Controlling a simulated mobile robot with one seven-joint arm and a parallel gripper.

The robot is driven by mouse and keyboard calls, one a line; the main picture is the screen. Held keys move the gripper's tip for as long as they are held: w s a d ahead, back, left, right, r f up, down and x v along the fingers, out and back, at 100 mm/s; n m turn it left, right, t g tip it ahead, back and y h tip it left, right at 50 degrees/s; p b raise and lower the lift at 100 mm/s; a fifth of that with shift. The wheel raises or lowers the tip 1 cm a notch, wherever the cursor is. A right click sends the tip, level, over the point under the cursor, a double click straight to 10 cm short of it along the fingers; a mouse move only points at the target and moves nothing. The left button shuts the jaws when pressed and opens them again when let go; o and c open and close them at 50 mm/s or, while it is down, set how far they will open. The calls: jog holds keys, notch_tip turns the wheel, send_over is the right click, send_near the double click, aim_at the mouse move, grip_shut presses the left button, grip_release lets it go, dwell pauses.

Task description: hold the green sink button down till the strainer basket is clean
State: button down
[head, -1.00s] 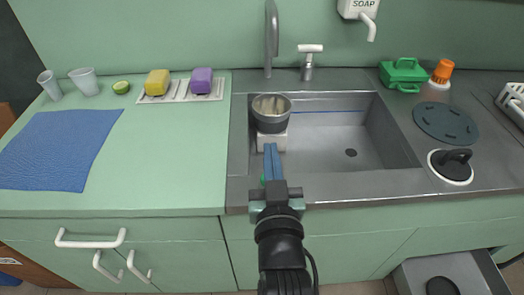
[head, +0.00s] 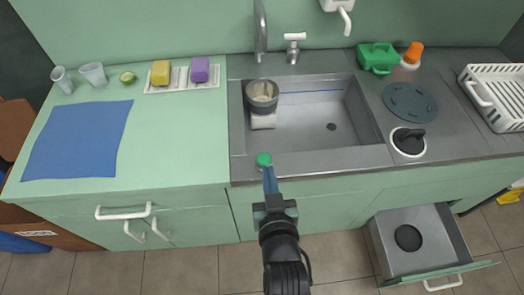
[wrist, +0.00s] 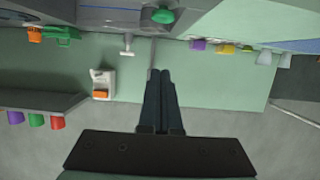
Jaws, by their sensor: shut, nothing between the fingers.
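The green sink button (head: 264,159) is on the sink's front rim, left of centre. A green knob that looks like it shows at the top of the wrist view (wrist: 163,16). My gripper (head: 268,170) is shut and empty, its fingertips just on the near side of the button in the head view. In the wrist view the fingertips (wrist: 158,72) appear apart from the green knob. The grey strainer basket (head: 261,102) sits in the sink's left part on a white block (head: 263,122). Its inside looks beige; whether that is dirt I cannot tell.
The tap (head: 260,30) rises behind the basket. A green box (head: 378,57), an orange-capped bottle (head: 412,54), a dark round mat (head: 410,101) and a dish rack (head: 492,95) stand to the right. An open drawer (head: 420,262) juts out at lower right.

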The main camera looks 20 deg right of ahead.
jog(key=shift+w, duration=0.15)
send_over(264, 162)
notch_tip(264, 162, down, 3)
jog(key=shift+r, duration=0.15)
notch_tip(264, 162, down, 3)
jog(key=shift+w+f, duration=0.1)
jog(key=shift+f, duration=0.1)
jog(key=shift+f+b, duration=0.3)
jog(key=shift+f, duration=0.2)
